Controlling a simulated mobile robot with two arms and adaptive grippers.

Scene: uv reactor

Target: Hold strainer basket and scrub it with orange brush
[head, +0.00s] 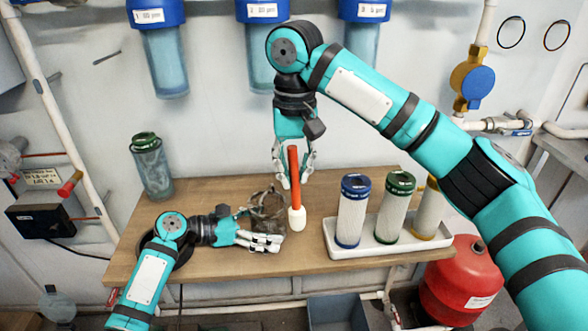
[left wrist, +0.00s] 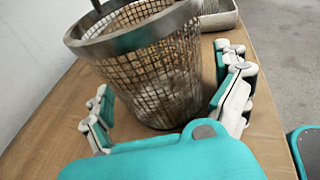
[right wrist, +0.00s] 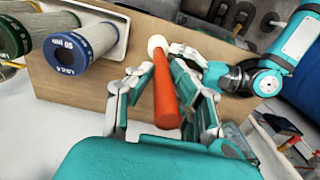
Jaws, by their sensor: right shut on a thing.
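The strainer basket (head: 267,205), a brownish mesh cup with a metal rim, stands on the wooden bench. In the left wrist view the basket (left wrist: 150,75) is between the spread fingers of my left gripper (left wrist: 168,105), with gaps visible at both sides. In the head view my left gripper (head: 262,238) reaches it from the left, low over the bench. My right gripper (head: 293,178) is shut on the orange brush (head: 294,165), its white tip (head: 297,218) pointing down just right of the basket. The brush (right wrist: 165,90) also shows between the fingers in the right wrist view.
A white tray (head: 340,250) with blue-, green- and yellow-capped filter cartridges stands at right on the bench (head: 195,195). A green-capped clear canister (head: 151,165) is at the back left. Blue-topped housings (head: 262,12) hang on the wall. A red tank (head: 460,285) is below right.

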